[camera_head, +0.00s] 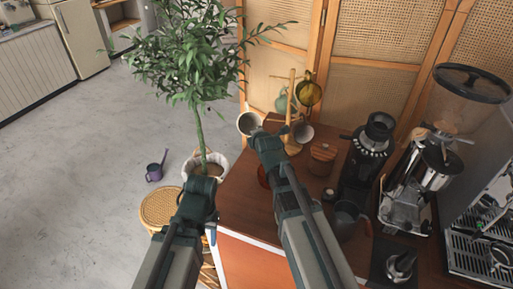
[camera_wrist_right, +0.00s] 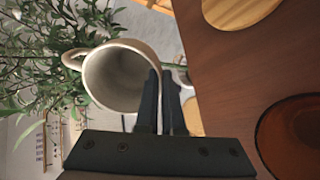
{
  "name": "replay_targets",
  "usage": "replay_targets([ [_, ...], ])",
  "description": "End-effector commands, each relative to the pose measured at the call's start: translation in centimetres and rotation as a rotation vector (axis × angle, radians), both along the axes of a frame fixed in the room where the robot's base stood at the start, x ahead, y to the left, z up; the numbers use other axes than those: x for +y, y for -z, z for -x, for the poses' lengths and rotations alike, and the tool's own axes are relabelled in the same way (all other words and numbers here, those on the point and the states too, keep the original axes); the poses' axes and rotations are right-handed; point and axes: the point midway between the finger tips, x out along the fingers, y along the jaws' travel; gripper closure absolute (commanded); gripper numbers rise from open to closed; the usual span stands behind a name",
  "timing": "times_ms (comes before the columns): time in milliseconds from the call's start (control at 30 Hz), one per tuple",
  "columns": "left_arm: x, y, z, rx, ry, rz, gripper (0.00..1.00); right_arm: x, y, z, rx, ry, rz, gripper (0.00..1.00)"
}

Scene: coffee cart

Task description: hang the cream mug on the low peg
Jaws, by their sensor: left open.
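The cream mug (camera_head: 249,124) is in my right gripper (camera_head: 268,133), beside the cart's left edge. In the right wrist view the mug (camera_wrist_right: 118,78) is tipped with its mouth towards the camera and its handle at the upper left. The right fingers (camera_wrist_right: 162,100) are closed on its rim wall. The wooden mug tree (camera_head: 292,90) stands just behind the right gripper; its low peg is hard to make out. An amber mug (camera_head: 309,92) and a green mug (camera_head: 282,103) hang on it. My left gripper (camera_head: 203,178) is open and empty beside the cart.
A pale mug (camera_head: 303,132) is at the tree's right; whether it hangs is unclear. A wooden canister (camera_head: 322,155), black grinder (camera_head: 366,160) and dark pitcher (camera_head: 346,216) stand right. An amber dish (camera_wrist_right: 292,135) lies near. A potted plant (camera_head: 200,120) and wicker stool (camera_head: 160,207) stand left.

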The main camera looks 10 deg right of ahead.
Motion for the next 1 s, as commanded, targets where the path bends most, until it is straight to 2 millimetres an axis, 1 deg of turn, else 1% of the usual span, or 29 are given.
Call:
replay_targets([
  [33,0.0,0.7,0.0,0.000,0.000,0.000,0.50,0.0,0.6,0.0,-0.002,0.000,0.000,1.00],
  [133,0.0,1.3,0.0,0.000,0.000,0.000,0.50,0.0,1.2,0.0,-0.002,0.000,0.000,1.00],
  [200,0.0,2.5,0.0,0.000,0.000,0.000,0.50,0.0,2.4,0.0,-0.002,0.000,0.000,1.00],
  [367,0.0,3.7,0.0,0.000,0.000,0.000,0.50,0.0,3.7,0.0,-0.002,0.000,0.000,1.00],
  [400,0.0,4.5,0.0,0.000,0.000,0.000,0.50,0.0,4.5,0.0,-0.001,0.001,0.000,1.00],
  [500,0.0,5.3,0.0,0.000,0.000,0.000,0.50,0.0,5.3,0.0,-0.002,0.000,0.000,1.00],
  [633,0.0,5.6,0.0,0.000,0.000,0.000,0.50,0.0,5.6,0.0,-0.002,0.000,0.000,1.00],
  [833,0.0,5.5,0.0,0.000,0.000,0.000,0.50,-0.1,5.5,0.0,-0.001,0.001,0.000,1.00],
  [1000,0.0,5.6,0.0,0.000,0.000,0.000,0.50,-0.8,5.6,0.0,-0.001,0.002,-0.001,1.00],
])
